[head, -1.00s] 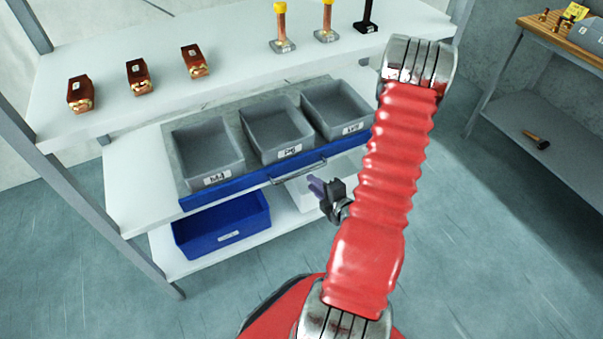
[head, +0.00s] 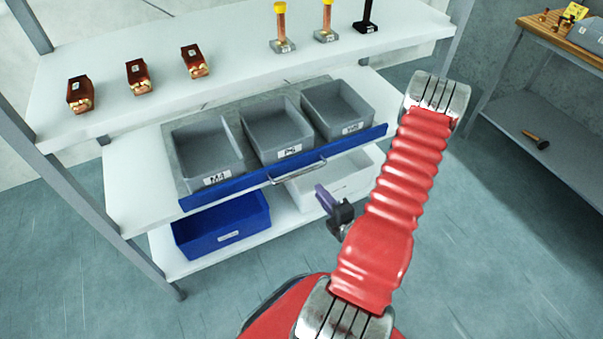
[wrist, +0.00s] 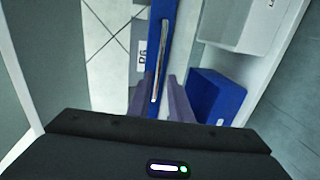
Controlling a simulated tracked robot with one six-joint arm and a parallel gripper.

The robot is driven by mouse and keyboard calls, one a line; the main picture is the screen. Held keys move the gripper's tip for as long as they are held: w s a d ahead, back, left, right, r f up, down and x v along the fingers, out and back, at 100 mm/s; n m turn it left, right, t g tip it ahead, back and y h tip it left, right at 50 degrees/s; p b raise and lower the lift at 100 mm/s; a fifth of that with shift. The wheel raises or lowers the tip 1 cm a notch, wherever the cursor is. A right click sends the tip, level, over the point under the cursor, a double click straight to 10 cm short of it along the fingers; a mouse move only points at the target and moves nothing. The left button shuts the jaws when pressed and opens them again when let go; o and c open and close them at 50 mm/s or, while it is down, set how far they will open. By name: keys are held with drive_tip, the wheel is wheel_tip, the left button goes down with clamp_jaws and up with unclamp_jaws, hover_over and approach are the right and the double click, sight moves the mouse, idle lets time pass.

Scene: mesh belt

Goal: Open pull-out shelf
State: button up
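The pull-out shelf has a long blue front (head: 235,184) and carries three grey bins with white labels. A metal bar handle (head: 300,171) sits on the middle of the blue front; it also shows in the wrist view (wrist: 160,62). My gripper (head: 322,193) is just below and in front of the handle in the head view. In the wrist view, its two purple fingers (wrist: 159,88) are apart, with the handle lying in line with the gap between them. The fingers do not appear closed on the bar. Whether they touch it is hard to tell.
A blue bin (head: 222,230) and a white bin (head: 345,178) stand on the bottom shelf below. The white top shelf (head: 150,65) overhangs with several small parts on it. A wooden-topped bench (head: 560,42) stands at right. The floor in front is clear.

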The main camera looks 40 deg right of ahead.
sight(302, 173)
drive_tip(key=x, duration=1.3)
drive_tip(key=shift+w+d, duration=0.15)
clamp_jaws()
idle(0.3)
drive_tip(key=shift+a, duration=0.2)
